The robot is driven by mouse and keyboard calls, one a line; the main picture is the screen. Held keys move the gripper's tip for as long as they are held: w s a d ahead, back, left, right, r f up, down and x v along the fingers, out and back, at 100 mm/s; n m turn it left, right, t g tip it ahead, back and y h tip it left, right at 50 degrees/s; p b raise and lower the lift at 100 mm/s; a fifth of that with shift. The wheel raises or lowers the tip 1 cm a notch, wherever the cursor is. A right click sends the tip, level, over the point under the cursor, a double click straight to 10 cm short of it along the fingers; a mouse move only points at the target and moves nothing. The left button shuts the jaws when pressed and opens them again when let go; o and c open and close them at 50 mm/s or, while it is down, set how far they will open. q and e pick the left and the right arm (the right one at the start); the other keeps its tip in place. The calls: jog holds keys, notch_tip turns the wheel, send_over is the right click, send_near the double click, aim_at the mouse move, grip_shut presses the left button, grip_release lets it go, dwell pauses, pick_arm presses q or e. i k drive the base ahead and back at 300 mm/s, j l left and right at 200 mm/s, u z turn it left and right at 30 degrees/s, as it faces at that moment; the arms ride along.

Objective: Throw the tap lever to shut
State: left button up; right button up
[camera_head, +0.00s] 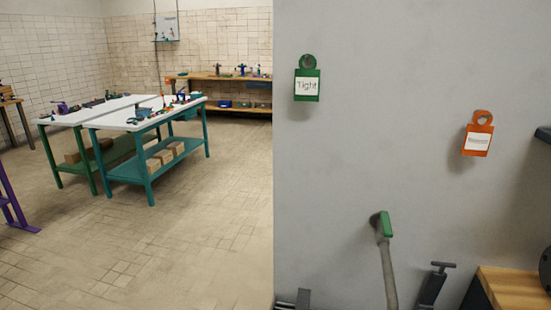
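A grey lever or pipe (389,270) with a green piece (387,225) at its top comes out of the grey wall at lower centre right. It looks like the tap lever. It hangs down, slightly tilted, and its lower end is cut off by the picture's bottom edge. A green tag (307,84) reading "Tight" is on the wall to its upper left. An orange tag (477,138) is on the wall to its upper right; its text is too small to read. I make out neither of my grippers in the view.
A dark grey part with a T-shaped top (435,285) stands right of the lever. A wooden bench top (515,288) is at lower right. Left of the wall's edge, a white-topped workbench (128,122) stands on an open tiled floor (130,240).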

aim_at(387, 230)
jog(key=z, duration=0.9)
